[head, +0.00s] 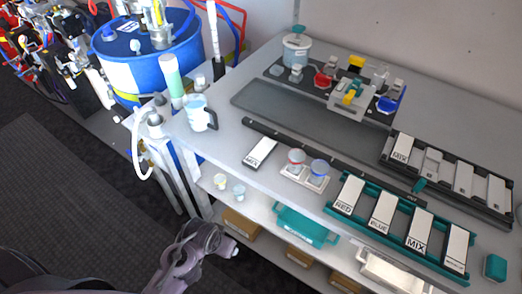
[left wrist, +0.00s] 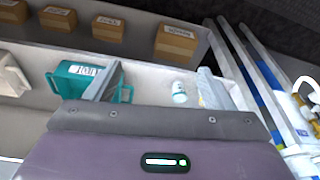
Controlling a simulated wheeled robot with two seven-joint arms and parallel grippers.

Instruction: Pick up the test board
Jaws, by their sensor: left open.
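A lone white board marked MIX (head: 260,152) lies flat on the bench near its front edge. More labelled boards stand in a teal rack (head: 335,212) at the front right and a dark rack (head: 385,158) behind it. I cannot tell from the labels which is the test board. My left gripper (head: 232,250) is low in front of the bench, below the bench top and apart from every board. In the left wrist view its two grey fingers (left wrist: 158,88) are spread with nothing between them. My right gripper is not in view.
The left wrist view shows the teal bin (left wrist: 85,78) and a white container (left wrist: 179,92). A mug (head: 199,113) and blue drum (head: 165,72) stand at the left.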

